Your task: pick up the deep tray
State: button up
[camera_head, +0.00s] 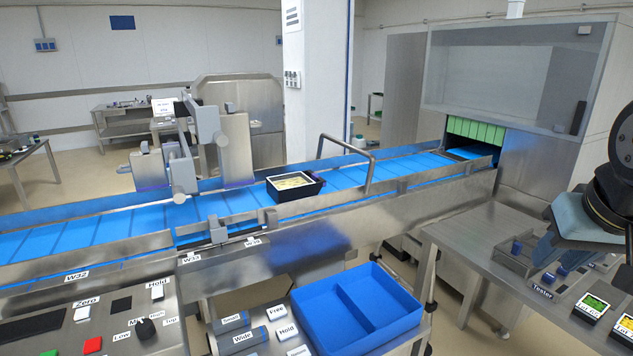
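A black, high-sided tray (294,186) with pale yellow contents sits upright on the blue conveyor belt (226,203), near the middle of the view. It is the only filled tray that I see on the belt. Part of my arm (590,214) shows at the right edge, above the right-hand steel table and well apart from the tray.
A metal hoop (370,165) arches over the belt just right of the tray. A steel housing (404,197) with a green strip curtain (476,132) is at the belt's right end. A blue two-compartment bin (412,306) and control panels stand in front. A grey fixture (181,173) stands left.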

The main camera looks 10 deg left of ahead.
aim_at(287, 187)
jog(key=u, duration=0.35)
jog(key=i, duration=0.85)
jog(key=u, duration=0.65)
